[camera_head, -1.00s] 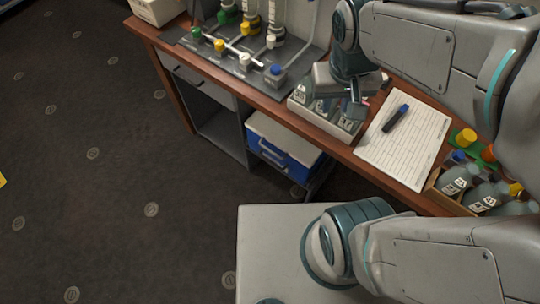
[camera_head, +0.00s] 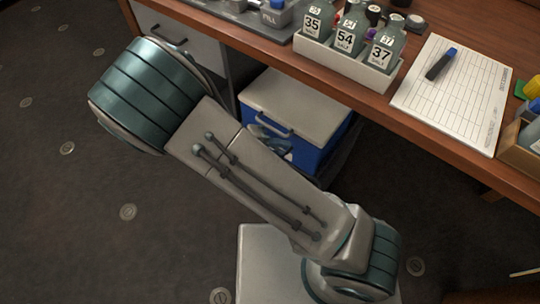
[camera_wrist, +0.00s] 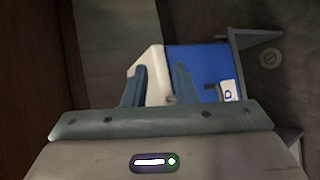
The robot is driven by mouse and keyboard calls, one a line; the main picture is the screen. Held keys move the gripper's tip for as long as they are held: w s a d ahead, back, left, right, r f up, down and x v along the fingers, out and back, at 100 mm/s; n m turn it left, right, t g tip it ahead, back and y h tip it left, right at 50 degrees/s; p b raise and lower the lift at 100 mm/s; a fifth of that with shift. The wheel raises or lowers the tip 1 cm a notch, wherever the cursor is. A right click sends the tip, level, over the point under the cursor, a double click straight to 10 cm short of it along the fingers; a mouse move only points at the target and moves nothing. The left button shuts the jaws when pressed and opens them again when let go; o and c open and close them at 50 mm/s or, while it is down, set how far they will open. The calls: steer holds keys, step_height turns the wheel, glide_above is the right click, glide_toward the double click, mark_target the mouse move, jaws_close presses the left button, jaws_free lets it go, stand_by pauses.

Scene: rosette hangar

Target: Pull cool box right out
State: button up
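The cool box (camera_head: 300,103) has a white lid and a blue body. I cannot tell whether the fingers touch the handle.
The wooden desk (camera_head: 440,135) overhangs the box. On it are a white tray (camera_head: 345,67) of labelled bottles, a sheet (camera_head: 455,92) with a marker (camera_head: 440,63), and a wooden crate (camera_head: 520,152). Grey drawers (camera_head: 180,35) stand left of the box. Floor at left is clear.

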steer(key=a+f+n+t+b, duration=0.2)
steer(key=a+f+t+b, duration=0.15)
steer(key=f, duration=0.25)
steer(key=w+a+f+n+t+b, duration=0.1)
steer(key=a+f+n+t+b, duration=0.15)
steer(key=f+t+b, duration=0.3)
steer(key=a+f+n+t+b, duration=0.1)
steer(key=a+f+t+b, duration=0.25)
steer(key=f, duration=0.35)
steer(key=shift+t, duration=0.45)
steer(key=b+x, duration=0.2)
steer(key=x, duration=0.4)
steer(key=b+x, duration=0.1)
steer(key=x, duration=0.6)
steer(key=shift+w+a+b, duration=0.15)
steer(key=shift+w+b, duration=0.2)
jaws_close()
